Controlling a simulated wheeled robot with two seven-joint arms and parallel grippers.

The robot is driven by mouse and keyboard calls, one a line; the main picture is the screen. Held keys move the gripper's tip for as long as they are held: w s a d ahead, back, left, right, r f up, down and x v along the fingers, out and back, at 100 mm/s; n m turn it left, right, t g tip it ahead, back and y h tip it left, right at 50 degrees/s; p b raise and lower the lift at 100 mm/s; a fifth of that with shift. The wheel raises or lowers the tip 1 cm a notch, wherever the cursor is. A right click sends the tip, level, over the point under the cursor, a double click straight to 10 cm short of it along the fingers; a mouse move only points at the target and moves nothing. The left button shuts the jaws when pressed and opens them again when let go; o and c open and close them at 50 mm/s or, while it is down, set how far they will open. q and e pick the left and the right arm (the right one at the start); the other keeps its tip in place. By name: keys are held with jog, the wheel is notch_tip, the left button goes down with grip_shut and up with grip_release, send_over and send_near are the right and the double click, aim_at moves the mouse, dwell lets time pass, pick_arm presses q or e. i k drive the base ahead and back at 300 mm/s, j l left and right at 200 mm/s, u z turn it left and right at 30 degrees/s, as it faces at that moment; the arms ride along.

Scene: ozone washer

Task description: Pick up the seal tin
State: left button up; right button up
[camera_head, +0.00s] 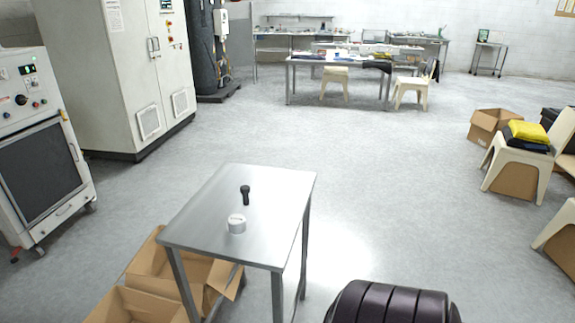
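A small round white tin (237,224), which looks like the seal tin, stands on a grey metal table (270,190) in front of me. A short black object (245,194), like a small flashlight, stands or lies just behind the tin, apart from it. Neither of my grippers is in the head view, and nothing touches the tin.
Open cardboard boxes (150,262) sit on the floor at the table's left. A dark ribbed rounded object (388,304) is at the bottom right. A white machine (40,140) and a tall cabinet (120,70) stand left. Chairs (515,160) are at right. Floor beyond the table is clear.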

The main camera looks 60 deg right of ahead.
aim_at(236, 223)
jog(key=z, duration=2.1)
jog(key=j+z, duration=0.1)
jog(key=z, duration=0.4)
jog(key=j+z, duration=0.1)
jog(key=z, duration=0.4)
jog(key=j+z, duration=0.1)
jog(key=z, duration=0.4)
jog(key=j+z, duration=0.1)
jog(key=z, duration=0.9)
jog(key=j+z, duration=0.15)
jog(key=z, duration=0.85)
jog(key=k+j+z, duration=0.1)
jog(key=k+z, duration=0.15)
jog(key=k+u, duration=0.15)
jog(key=u, duration=0.7)
